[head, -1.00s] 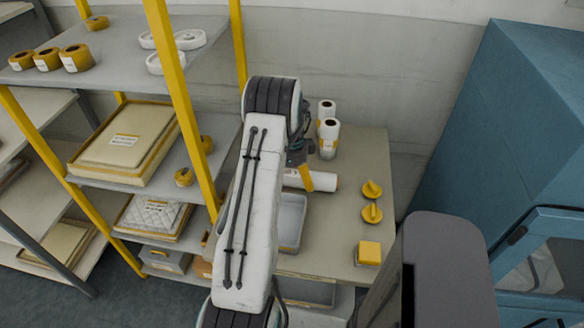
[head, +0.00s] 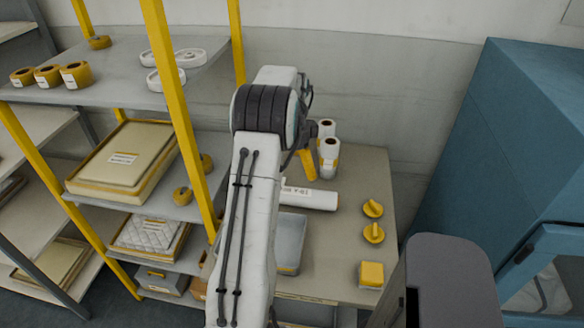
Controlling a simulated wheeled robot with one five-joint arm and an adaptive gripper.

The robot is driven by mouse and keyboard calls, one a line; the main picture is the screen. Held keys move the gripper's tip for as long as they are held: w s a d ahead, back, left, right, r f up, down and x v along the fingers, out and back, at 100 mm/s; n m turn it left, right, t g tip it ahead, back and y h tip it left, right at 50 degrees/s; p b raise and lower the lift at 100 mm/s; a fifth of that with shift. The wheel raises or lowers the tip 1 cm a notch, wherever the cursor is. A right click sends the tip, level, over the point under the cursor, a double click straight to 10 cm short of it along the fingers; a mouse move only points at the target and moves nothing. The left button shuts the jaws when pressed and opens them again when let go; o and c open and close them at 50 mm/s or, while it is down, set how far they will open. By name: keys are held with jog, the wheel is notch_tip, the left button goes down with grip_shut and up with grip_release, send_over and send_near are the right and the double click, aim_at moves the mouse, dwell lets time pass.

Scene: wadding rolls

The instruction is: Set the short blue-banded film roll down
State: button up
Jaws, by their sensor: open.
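A white film roll (head: 308,198) lies on its side on the grey table (head: 350,230). A printed label shows near its left end, which is partly hidden behind my arm; I cannot make out a blue band. My gripper (head: 306,165) is above and behind the roll, apart from it in the picture. Only one yellow finger shows clearly, and the rest is hidden by my arm. The gripper is open and appears empty.
Two yellow knobbed pieces (head: 373,208) and a yellow block (head: 371,274) are at the table's right. A grey tray (head: 290,245) is in front of the roll. Shelves (head: 110,90) stand left.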

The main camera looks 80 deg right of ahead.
aim_at(294, 195)
jog(key=shift+h, duration=0.4)
jog(key=f+b, duration=0.3)
jog(key=b, duration=0.1)
jog(key=f+b, duration=0.4)
jog(key=shift+s+a+b, duration=0.15)
jog(key=shift+a+b, duration=0.05)
jog(key=shift+b, duration=0.15)
jog(key=shift+s+d+f, duration=0.1)
jog(key=shift+f, duration=1.6)
jog(key=shift+s+d+f, duration=0.1)
jog(key=shift+f, duration=1.55)
jog(key=shift+c, duration=0.2)
jog(key=c, duration=1.1)
jog(key=shift+r, duration=0.1)
jog(key=shift+r, duration=0.1)
